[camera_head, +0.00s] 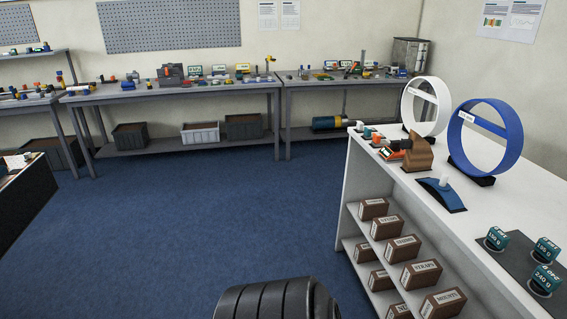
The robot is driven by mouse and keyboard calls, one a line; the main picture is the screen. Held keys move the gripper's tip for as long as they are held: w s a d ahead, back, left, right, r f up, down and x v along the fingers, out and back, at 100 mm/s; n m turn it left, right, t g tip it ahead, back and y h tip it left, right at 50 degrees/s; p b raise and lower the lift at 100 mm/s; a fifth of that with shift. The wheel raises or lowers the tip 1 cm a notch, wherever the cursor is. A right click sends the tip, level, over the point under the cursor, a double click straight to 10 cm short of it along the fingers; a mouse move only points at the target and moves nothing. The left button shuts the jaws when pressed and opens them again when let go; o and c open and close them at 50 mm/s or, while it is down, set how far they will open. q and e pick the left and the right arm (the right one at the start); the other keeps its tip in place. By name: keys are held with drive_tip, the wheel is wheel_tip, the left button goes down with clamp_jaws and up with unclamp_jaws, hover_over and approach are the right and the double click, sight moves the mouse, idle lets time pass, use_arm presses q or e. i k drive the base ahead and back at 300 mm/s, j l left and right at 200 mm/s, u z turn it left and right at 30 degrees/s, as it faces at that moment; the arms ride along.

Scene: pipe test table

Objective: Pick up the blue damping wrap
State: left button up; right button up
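Two blue things stand on the white counter (535,225) at the right. One is a large upright blue ring (514,130) with a pale label strip across it, in a dark foot. The other is a low, curved blue piece (447,198) with a white knob (444,182) on top, in front of the ring. I cannot tell for sure which is the blue damping wrap. Neither gripper shows. A black ribbed part at the bottom edge seems to be mine.
A white ring (407,103) and a brown block (418,153) stand behind the curved piece. Teal weights (547,250) sit on a dark mat at the counter's front right. Boxes (402,248) fill the shelves below. Blue floor (200,210) is open to the left.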

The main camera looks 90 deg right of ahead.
sight(452, 200)
drive_tip(key=z, duration=2.5)
drive_tip(key=j+z, duration=0.15)
drive_tip(key=z, duration=0.3)
drive_tip(key=k+z, duration=0.1)
drive_tip(key=z, duration=0.9)
drive_tip(key=k+j, duration=0.05)
